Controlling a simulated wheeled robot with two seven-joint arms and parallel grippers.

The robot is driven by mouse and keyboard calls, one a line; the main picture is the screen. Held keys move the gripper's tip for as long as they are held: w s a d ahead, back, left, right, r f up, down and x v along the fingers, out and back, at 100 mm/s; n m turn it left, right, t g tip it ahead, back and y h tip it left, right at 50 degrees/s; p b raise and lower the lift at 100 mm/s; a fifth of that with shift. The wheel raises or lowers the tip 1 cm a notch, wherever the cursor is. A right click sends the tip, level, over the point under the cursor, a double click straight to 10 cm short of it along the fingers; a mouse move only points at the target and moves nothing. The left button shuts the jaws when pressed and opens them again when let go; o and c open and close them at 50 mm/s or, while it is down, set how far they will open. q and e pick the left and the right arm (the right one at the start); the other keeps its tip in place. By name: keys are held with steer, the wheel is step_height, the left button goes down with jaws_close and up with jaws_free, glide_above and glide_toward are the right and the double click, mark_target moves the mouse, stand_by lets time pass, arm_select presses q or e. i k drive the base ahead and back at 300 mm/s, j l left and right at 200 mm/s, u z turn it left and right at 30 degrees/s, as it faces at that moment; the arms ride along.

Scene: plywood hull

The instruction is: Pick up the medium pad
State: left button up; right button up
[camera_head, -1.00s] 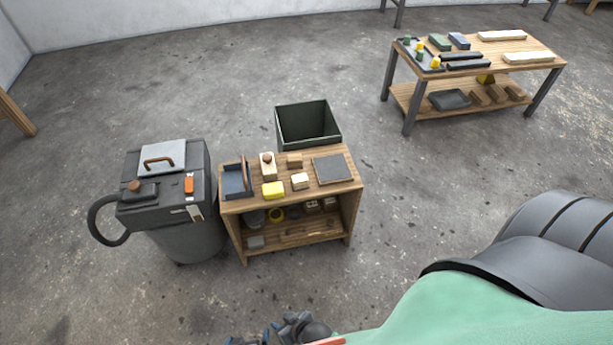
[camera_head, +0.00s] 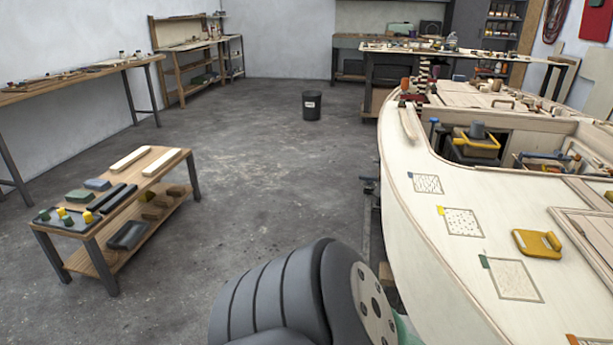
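I cannot tell which item is the medium pad. A green block (camera_head: 82,196) and a blue-grey block (camera_head: 97,184) lie side by side on the low table at left. A yellow block-like tool (camera_head: 537,243) lies on the pale plywood hull (camera_head: 420,230) at right. Square patches on the hull carry small tags; one has a yellow tag (camera_head: 440,210) and one a green tag (camera_head: 484,261). Neither gripper shows; only a dark arm link of mine fills the bottom middle.
The low table (camera_head: 160,184) holds pale boards, black bars and a dark tray (camera_head: 48,221) with yellow and green pieces. A black bin (camera_head: 312,106) stands on the floor. Benches line the walls. The floor (camera_head: 260,180) between low table and hull is mostly clear.

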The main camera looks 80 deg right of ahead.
mark_target(536, 244)
steer(key=z, duration=4.2)
steer(key=k+j+u, duration=0.15)
steer(key=u, duration=0.15)
